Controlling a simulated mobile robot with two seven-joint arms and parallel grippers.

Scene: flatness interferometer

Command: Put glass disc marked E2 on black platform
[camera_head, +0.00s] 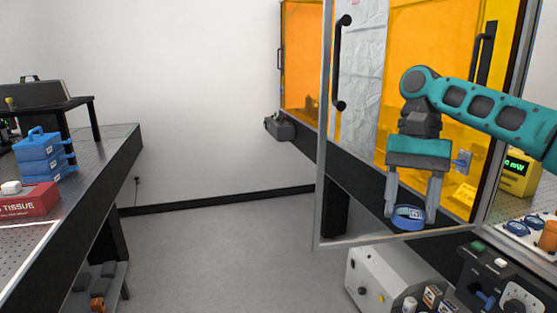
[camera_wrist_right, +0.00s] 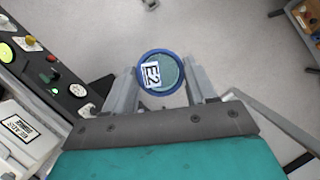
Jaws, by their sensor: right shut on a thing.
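The glass disc marked E2 (camera_wrist_right: 165,82) is a round, blue-rimmed disc with a white label, seen in the right wrist view. I cannot make out the black platform for certain in either view. My left gripper is not in view.
An open framed door (camera_head: 320,200) of the orange enclosure (camera_head: 305,60) stands close to my right arm. A tray with blue-rimmed discs (camera_head: 535,222) is at the right. A control box (camera_head: 495,275) is at lower right. A left bench (camera_head: 105,155) holds blue cases (camera_head: 40,155).

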